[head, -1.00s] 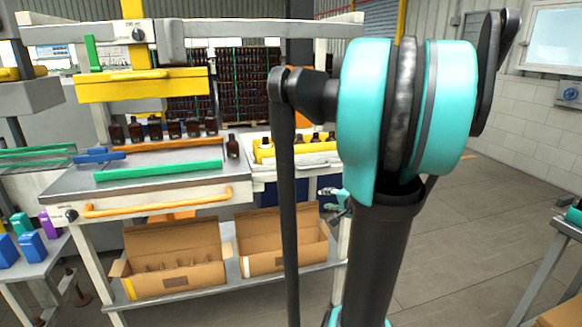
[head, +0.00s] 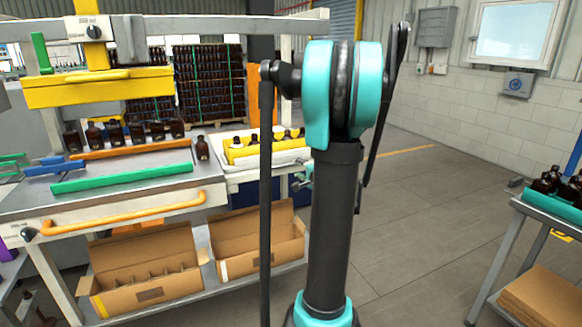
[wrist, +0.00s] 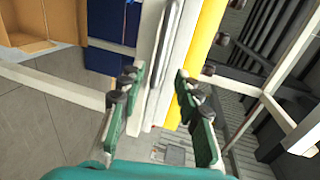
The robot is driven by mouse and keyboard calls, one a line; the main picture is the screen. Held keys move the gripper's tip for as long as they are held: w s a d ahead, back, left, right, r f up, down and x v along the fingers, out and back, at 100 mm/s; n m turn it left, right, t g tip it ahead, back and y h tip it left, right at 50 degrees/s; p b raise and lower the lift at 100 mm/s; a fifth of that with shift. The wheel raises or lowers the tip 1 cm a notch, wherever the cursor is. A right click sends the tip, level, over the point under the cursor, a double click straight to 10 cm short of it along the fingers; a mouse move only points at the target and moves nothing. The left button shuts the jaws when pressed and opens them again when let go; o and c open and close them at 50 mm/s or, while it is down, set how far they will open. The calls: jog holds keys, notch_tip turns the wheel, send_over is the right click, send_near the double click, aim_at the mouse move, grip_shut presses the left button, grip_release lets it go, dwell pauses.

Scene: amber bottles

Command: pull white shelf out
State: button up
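The white shelf (head: 238,177) is a pale tray at the right end of the workbench, holding a yellow holder (head: 250,149) with brown bottles. My arm stands in front of its right part in the head view. My gripper (head: 302,180) shows small and partly hidden there, near the shelf's front right. In the wrist view my gripper (wrist: 156,75) is open, with green fingers apart. The shelf's white front (wrist: 150,60) and a grey bar-like handle (wrist: 168,45) appear between the fingers, with yellow beyond. I cannot tell whether the fingers touch it.
Open cardboard boxes (head: 140,272) stand on the lower rack. The workbench (head: 130,170) has an orange handle (head: 125,216) along its front. A table with bottles in a teal tray (head: 548,205) stands at the right. The floor (head: 420,230) between is clear.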

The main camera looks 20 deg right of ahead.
aim_at(291, 165)
jog(key=x, duration=0.8)
jog(key=shift+c, duration=0.5)
grip_shut()
